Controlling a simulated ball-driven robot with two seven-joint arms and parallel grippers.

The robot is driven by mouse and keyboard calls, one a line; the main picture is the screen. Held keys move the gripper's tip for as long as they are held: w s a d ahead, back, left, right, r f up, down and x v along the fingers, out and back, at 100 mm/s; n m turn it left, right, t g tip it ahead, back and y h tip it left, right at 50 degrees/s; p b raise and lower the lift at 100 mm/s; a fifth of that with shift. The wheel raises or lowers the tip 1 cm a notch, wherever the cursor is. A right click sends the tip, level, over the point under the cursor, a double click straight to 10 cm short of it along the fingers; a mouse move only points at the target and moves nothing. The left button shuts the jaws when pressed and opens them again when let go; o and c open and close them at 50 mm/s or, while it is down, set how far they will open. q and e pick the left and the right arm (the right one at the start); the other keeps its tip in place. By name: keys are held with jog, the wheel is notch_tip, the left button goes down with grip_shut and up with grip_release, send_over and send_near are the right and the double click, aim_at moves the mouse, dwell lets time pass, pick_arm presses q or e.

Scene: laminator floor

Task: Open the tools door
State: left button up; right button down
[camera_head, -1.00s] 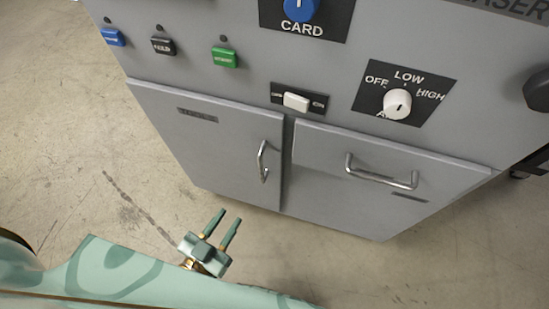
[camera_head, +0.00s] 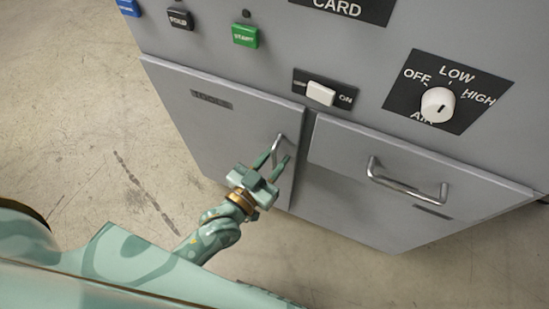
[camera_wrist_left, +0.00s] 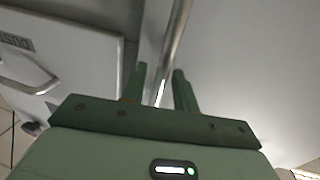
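The tools door (camera_head: 200,125) is the grey left-hand door on the cabinet front, with a dark label near its upper left corner. It appears shut, flush with the front. Its curved metal handle (camera_head: 279,150) is near the door's right edge, partly hidden by my left gripper (camera_head: 276,156). In the left wrist view, the handle bar (camera_wrist_left: 176,40) runs down between the two green fingers of my left gripper (camera_wrist_left: 160,78). The fingers are apart, with a gap around the bar. My right gripper is not in view.
A second panel (camera_head: 350,155) with a bar handle (camera_head: 405,182) is just right of the tools door. Above are a green button (camera_head: 245,36), a white rocker switch (camera_head: 320,93) and a white knob (camera_head: 437,104). The floor (camera_head: 90,150) left of the cabinet is clear.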

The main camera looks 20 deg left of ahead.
pick_arm(q)
grip_shut()
jog(key=shift+s, duration=0.15)
